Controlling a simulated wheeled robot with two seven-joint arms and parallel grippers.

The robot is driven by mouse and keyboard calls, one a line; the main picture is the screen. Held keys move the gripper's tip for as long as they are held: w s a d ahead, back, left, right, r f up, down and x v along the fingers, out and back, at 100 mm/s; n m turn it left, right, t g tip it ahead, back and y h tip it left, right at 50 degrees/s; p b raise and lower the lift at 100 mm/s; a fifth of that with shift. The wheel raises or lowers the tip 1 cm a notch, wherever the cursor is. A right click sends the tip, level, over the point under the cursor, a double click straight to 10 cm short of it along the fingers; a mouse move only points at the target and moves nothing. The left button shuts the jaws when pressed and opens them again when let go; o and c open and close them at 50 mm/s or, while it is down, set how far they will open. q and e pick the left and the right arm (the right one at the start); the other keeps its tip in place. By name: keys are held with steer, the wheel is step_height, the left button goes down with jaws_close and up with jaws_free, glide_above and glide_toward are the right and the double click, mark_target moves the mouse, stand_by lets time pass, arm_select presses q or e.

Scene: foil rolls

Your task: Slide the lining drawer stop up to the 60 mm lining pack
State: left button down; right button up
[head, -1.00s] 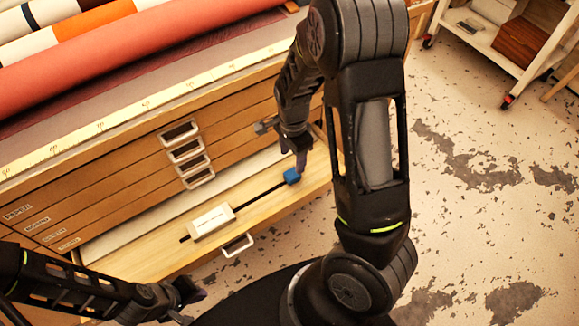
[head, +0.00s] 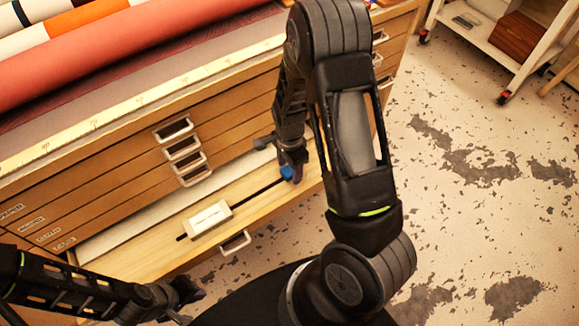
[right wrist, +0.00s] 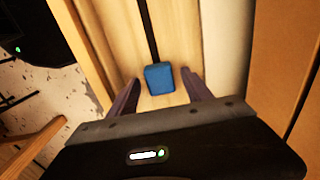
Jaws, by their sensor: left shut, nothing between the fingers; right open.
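The lining drawer (head: 150,245) is pulled out at the bottom of the wooden cabinet, with a dark slot running along it. A pale lining pack (head: 209,218) lies over the slot towards the left. The blue stop (head: 286,172) sits on the slot towards the right, apart from the pack and partly hidden by my right gripper (head: 293,172). In the right wrist view the blue stop (right wrist: 159,78) lies between the tips of the open fingers (right wrist: 160,85), with a gap visible on each side. My left gripper (head: 192,293) is shut and empty, near the drawer's front left.
Closed drawers with pale handles (head: 184,150) rise above the open one. Fabric rolls (head: 130,50) lie on the cabinet top. The drawer handle (head: 235,242) sticks out in front. A white trolley (head: 495,40) stands far right. The slot between stop and pack looks clear.

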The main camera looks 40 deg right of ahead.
jaws_close()
stand_by(0.5)
stand_by(0.8)
